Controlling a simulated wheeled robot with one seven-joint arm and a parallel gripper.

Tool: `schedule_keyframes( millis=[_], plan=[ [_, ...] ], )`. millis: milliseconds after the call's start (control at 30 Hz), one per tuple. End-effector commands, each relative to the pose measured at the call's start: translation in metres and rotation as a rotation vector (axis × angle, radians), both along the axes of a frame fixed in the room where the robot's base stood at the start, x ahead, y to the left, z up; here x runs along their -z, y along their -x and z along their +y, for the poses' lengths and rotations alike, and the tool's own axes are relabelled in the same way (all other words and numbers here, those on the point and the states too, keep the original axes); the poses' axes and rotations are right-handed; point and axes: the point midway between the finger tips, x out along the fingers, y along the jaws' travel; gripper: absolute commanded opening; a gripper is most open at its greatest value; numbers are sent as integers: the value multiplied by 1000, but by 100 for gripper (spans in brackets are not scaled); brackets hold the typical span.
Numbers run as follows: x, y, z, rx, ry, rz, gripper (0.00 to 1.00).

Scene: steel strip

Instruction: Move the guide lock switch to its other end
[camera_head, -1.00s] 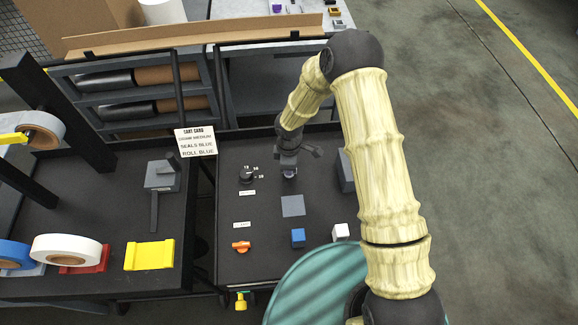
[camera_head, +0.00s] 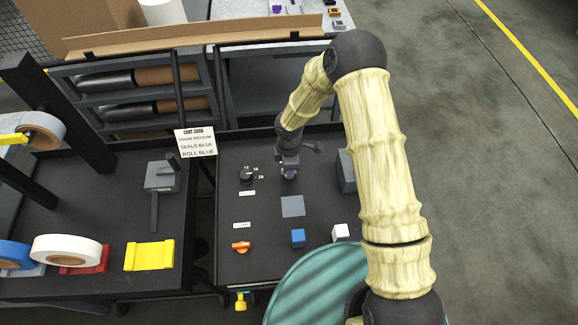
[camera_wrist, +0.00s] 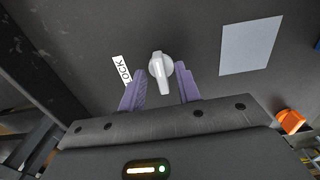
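The guide lock switch (camera_wrist: 162,77) is a light grey knob with a tapered lever, beside a white label reading LOCK (camera_wrist: 122,70). In the wrist view its lever points down, toward my gripper's palm. My gripper (camera_wrist: 161,72) is open, with one purple finger on each side of the knob. Gaps show between the fingers and the knob, and I cannot tell how far the fingertips are above the panel. In the head view my gripper (camera_head: 289,172) is over the upper part of the dark panel and hides the switch.
A black dial (camera_head: 247,175), a grey square (camera_head: 292,206), an orange switch (camera_head: 241,247), a blue block (camera_head: 298,238) and a white block (camera_head: 340,231) are on the panel. A dark grey box (camera_head: 346,170) stands right of my gripper.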

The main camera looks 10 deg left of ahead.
Motion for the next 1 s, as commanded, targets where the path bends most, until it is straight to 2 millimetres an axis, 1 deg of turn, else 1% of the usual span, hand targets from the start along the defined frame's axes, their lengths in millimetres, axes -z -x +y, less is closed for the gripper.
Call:
schedule_keyframes(
  millis=[267, 367, 467, 567, 1000],
  plan=[
    [0, 1, 0, 1, 1, 2, 33],
    [-5, 0, 0, 2, -1, 0, 33],
    [-16, 0, 0, 3, -2, 1, 33],
    [-32, 0, 0, 3, -2, -1, 33],
    [-120, 0, 0, 2, -2, -3, 33]
  ],
)
